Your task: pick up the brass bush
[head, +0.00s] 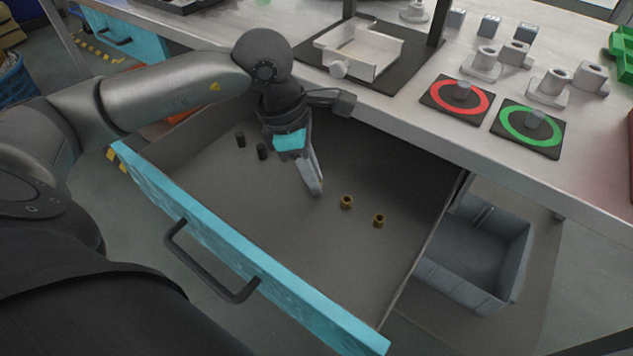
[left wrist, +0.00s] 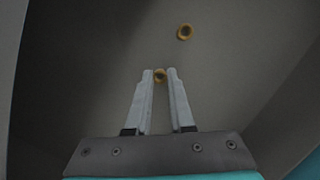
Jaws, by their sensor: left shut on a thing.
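My left gripper (head: 316,189) reaches down into the open drawer, fingers pointing at its floor. In the left wrist view, its fingers (left wrist: 159,71) are shut on a brass bush (left wrist: 160,76), a small ring between the two fingertips. In the head view that bush is mostly hidden by the fingers. A second brass bush (head: 346,202) stands on the drawer floor just right of the fingertips, and a third brass bush (head: 379,220) is farther right. One loose bush also shows ahead of the fingers in the left wrist view (left wrist: 184,32). My right gripper is not in view.
The drawer (head: 250,268) has a turquoise front and dark handle. Two black pegs (head: 262,151) stand left of my gripper. The workbench edge overhangs the drawer's back. A grey bin (head: 480,255) is to the right. The drawer floor toward the front is clear.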

